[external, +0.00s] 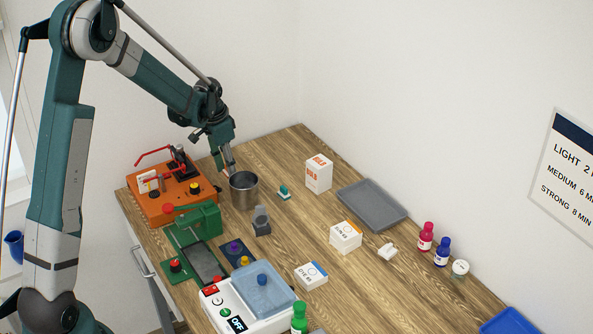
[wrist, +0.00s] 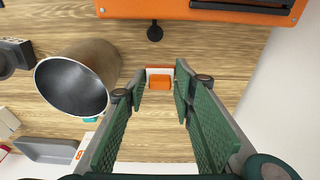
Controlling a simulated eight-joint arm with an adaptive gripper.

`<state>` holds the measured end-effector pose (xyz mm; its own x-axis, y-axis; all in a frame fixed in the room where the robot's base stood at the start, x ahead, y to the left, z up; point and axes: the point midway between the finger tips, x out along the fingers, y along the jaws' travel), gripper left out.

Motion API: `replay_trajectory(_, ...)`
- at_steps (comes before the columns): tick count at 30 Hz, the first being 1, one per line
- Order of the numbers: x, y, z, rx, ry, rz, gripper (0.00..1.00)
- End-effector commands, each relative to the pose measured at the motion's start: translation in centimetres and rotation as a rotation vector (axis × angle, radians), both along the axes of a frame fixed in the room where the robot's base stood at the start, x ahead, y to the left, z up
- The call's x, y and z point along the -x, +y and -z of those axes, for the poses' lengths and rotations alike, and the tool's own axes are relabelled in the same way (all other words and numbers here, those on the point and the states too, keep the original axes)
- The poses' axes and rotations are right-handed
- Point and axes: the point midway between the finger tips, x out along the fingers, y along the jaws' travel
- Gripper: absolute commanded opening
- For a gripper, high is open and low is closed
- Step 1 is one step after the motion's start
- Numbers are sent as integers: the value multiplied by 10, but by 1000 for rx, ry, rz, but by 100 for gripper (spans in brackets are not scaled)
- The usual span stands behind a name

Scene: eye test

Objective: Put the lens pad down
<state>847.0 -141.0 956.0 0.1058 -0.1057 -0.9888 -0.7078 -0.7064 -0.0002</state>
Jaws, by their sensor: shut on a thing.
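My gripper (external: 229,170) points down between the orange machine and the metal cup. In the wrist view my gripper (wrist: 160,92) has its fingers closed on a small orange block with a white and red edge (wrist: 159,83), which I take to be the lens pad. The block sits between the fingertips with wood table beyond it. In the external view it is too small or hidden to make out. I cannot tell whether it touches the table.
The metal cup (external: 243,194) stands close by; the orange machine (external: 170,208) is on the other side. A grey tray (external: 371,205), white boxes (external: 319,175), a small teal-topped item (external: 284,193), a green device (external: 199,222) and bottles (external: 426,237) stand around. Bare wood shows between them.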

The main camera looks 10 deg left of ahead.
Motion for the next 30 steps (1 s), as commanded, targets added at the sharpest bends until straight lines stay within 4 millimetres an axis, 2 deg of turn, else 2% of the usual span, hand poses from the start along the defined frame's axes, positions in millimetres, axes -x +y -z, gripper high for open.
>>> replay_trajectory(12, 0, 0, 34, 0, 0, 0, 19)
replay_trajectory(28, 0, 0, 41, 0, 0, 0, 19)
replay_trajectory(29, 0, 0, 40, 0, 0, 0, 30)
replay_trajectory(30, 0, 0, 40, 0, 0, 0, 35)
